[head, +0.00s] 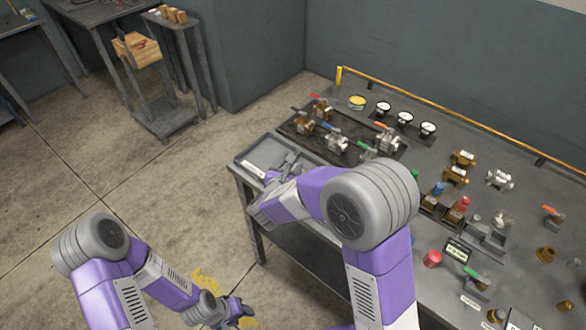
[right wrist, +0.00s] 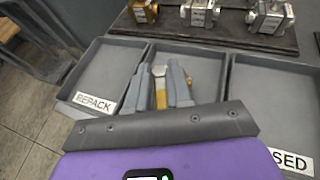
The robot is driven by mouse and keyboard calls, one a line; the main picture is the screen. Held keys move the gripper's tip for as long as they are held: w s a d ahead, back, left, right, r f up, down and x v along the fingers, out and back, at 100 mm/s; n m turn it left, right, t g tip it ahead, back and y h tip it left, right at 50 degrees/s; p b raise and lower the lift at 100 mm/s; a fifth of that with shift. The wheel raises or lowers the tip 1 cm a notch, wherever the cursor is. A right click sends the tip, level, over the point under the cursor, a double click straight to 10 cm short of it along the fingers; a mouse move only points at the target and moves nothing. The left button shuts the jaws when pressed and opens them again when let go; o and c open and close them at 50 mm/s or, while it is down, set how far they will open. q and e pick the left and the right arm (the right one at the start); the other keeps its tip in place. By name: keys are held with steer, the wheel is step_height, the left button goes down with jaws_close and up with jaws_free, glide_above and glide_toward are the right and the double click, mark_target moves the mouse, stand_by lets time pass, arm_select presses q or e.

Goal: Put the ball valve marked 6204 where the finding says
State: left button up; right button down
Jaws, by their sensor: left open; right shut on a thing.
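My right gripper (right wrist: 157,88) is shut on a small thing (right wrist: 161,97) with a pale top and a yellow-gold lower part. The fingers hide most of it, and no 6204 mark is readable. The gripper is above the middle of a row of grey trays; in the head view my right gripper (head: 287,166) is over the table's left end. The tray labelled REPACK (right wrist: 98,103) is to its left. My left gripper (head: 240,314) is open and empty above the floor. Several ball valves (head: 335,141) with coloured handles stand on a dark board (head: 352,159) behind the trays.
More brass and steel valves (head: 463,158) stand across the table. A yellow rail (head: 440,107) runs along the back edge.

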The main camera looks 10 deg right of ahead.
steer(key=c, duration=1)
jaws_free()
steer(key=shift+f, duration=0.1)
